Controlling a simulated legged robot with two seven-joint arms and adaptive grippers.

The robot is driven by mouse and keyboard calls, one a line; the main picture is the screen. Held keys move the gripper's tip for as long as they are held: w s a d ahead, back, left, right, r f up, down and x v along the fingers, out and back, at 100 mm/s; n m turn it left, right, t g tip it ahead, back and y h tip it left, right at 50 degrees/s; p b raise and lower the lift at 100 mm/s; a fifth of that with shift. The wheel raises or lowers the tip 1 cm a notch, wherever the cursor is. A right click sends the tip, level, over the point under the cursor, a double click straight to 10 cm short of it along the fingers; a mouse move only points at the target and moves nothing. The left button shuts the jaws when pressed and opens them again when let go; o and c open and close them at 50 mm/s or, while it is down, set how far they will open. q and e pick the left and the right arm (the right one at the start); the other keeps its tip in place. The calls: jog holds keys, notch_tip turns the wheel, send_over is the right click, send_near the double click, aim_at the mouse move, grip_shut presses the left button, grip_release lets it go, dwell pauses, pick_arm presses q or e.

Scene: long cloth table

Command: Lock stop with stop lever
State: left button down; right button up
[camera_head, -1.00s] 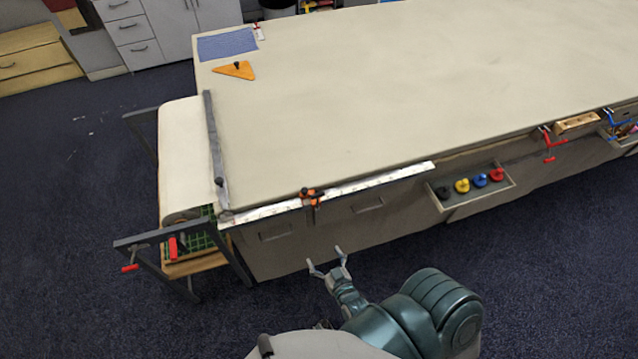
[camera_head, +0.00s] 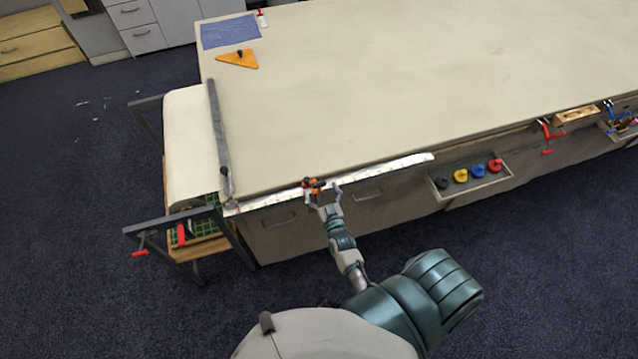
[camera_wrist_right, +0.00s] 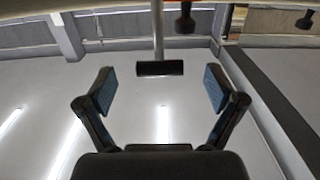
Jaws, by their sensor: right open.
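The orange stop (camera_head: 313,183), with dark parts, sits on the white scale rail (camera_head: 388,170) along the table's front edge. My right gripper (camera_head: 325,197) is open right at the stop's front side, and overlaps it in the head view. In the right wrist view the two fingers (camera_wrist_right: 159,88) stand wide apart. A black bar-shaped piece (camera_wrist_right: 160,68) on a grey rod shows between and beyond them; I cannot tell for sure that it is the stop lever. Whether a finger touches the stop is not clear. My left gripper does not show.
A dark bar (camera_head: 217,130) lies along the table's left end, beside a frame with red-handled clamps (camera_head: 140,253). An orange triangle (camera_head: 238,60) and a blue cloth (camera_head: 229,32) lie at the back left.

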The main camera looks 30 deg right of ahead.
jog(key=shift+x, duration=1.2)
